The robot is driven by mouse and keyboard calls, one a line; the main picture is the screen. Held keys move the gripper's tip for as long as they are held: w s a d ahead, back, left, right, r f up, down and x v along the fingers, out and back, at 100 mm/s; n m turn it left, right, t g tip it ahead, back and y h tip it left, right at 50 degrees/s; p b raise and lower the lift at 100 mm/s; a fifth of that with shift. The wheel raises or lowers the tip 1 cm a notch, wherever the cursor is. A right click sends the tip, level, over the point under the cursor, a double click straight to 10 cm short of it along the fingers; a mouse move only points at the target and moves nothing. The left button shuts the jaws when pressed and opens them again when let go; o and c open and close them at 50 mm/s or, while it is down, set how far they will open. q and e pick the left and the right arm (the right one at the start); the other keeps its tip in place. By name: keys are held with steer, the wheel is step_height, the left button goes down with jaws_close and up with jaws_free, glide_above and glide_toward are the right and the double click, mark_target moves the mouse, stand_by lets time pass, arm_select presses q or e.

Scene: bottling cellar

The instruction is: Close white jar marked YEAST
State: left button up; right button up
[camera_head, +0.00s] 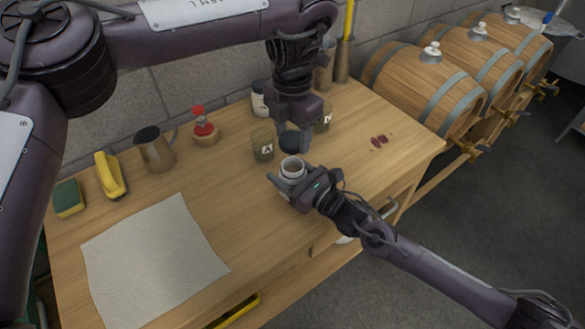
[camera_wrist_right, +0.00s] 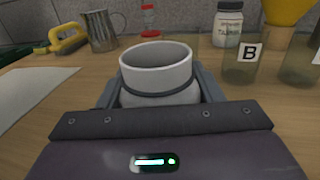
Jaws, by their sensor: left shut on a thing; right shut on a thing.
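The white jar (camera_head: 292,168) stands upright on the wooden table with its mouth open and uncovered. My right gripper (camera_head: 287,187) is shut on its body. In the right wrist view the jar (camera_wrist_right: 156,75) sits between the two fingers, with a dark ring around it; I see no YEAST marking on the side that shows. My left gripper (camera_head: 293,127) points down and is shut on a dark round lid (camera_head: 291,144). The lid is above and just behind the jar's mouth in the head view, apart from it.
Lettered glasses (camera_head: 263,148) stand close behind the jar, near a dark-lidded white jar (camera_head: 258,103). Red spots (camera_head: 378,140) mark the clear right side.

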arm_select(q)
glide_above(293, 158)
steer(key=s, duration=0.2)
steer(key=shift+s+f, duration=0.1)
steer(key=shift+f, duration=2.15)
steer(key=shift+f, duration=0.15)
steer(key=shift+f, duration=0.75)
steer(key=shift+f, duration=0.6)
